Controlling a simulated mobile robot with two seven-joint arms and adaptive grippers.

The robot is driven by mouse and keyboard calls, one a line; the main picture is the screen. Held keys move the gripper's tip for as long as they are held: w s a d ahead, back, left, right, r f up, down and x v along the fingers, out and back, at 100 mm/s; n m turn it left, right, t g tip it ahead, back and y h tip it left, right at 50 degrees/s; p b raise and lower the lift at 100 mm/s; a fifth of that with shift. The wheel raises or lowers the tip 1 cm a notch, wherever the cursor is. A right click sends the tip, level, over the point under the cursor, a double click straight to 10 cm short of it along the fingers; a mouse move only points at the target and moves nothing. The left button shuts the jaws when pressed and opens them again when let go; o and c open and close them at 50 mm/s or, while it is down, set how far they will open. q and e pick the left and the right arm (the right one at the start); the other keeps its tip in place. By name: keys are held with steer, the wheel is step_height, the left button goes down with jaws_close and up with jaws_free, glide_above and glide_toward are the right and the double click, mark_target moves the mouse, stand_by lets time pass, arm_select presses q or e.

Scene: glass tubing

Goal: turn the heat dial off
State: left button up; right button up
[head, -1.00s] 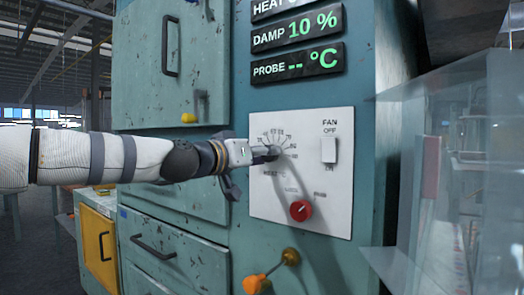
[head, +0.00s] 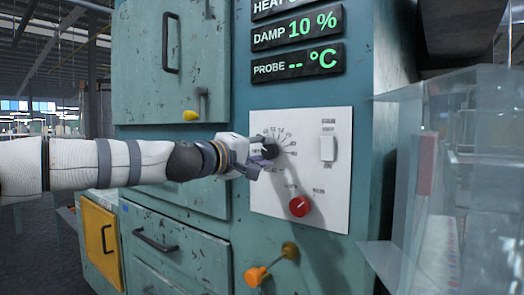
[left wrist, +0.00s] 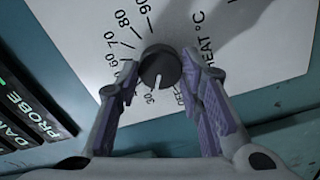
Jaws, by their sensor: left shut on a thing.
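The black heat dial (head: 270,151) sits on the white control panel (head: 302,231), inside a ring of numbers. In the left wrist view the dial (left wrist: 160,66) is round, and its white pointer mark is by the 30, with lettering that looks like OFF just to the right. My left gripper (head: 260,158) is at the panel, with one finger on each side of the dial. In the left wrist view my left gripper (left wrist: 160,82) is shut on the dial. The gripper hides part of the scale in the head view. My right gripper is not in view.
A red knob (head: 299,206) is below the dial and a white fan switch (head: 328,148) is to its right. An orange-handled lever (head: 256,275) sticks out below the panel. Clear panes (head: 410,170) stand at the right. Displays (head: 297,64) are above.

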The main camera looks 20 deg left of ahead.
arm_select(q)
steer(key=n, duration=0.3)
steer(key=shift+f+n, duration=0.1)
steer(key=shift+n, duration=1.9)
steer(key=o, duration=1.2)
steer(key=shift+d, duration=0.1)
steer(key=shift+c, duration=0.2)
steer(key=shift+s, duration=0.1)
steer(key=v, duration=1.2)
